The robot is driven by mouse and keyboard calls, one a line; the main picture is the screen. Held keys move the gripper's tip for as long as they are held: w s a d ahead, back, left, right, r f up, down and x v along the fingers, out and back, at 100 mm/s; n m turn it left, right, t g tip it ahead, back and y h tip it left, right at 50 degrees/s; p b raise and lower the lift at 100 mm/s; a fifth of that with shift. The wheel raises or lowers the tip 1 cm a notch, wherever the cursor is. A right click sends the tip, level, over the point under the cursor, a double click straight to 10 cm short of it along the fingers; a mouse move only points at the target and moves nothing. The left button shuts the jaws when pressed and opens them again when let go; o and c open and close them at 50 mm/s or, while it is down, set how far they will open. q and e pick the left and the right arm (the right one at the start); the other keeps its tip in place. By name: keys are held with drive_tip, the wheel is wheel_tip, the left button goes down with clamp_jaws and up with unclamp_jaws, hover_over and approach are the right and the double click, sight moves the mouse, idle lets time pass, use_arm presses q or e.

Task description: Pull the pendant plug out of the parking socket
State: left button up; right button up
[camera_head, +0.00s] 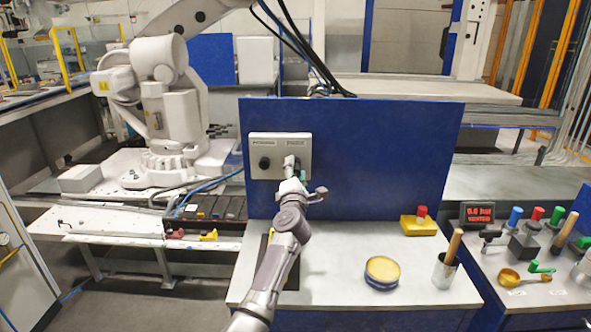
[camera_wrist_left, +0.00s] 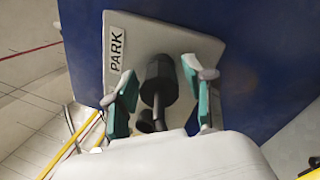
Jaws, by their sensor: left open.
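A pale socket box (camera_head: 279,142) with two labelled positions is mounted on the blue upright panel. In the left wrist view, the black pendant plug (camera_wrist_left: 160,78) sits at the position whose label reads PARK (camera_wrist_left: 117,48). My left gripper (camera_head: 292,170) is at the right half of the box in the head view. In the left wrist view, its teal-padded fingers (camera_wrist_left: 160,92) are open, one on each side of the plug, with gaps visible. My gripper largely hides the plug in the head view. A black round part (camera_head: 264,163) shows at the left position. My right gripper is not in view.
The blue panel (camera_head: 390,160) stands behind the worktop (camera_head: 330,265). On the worktop are a yellow box with a red button (camera_head: 420,224), a round yellow tin (camera_head: 382,272) and a metal cup (camera_head: 444,272). Black cables (camera_head: 310,50) hang above the panel.

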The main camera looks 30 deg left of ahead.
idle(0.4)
use_arm(q)
drive_tip(key=shift+c, duration=0.2)
clamp_jaws()
idle(0.8)
drive_tip(key=shift+o, duration=1.3)
unclamp_jaws()
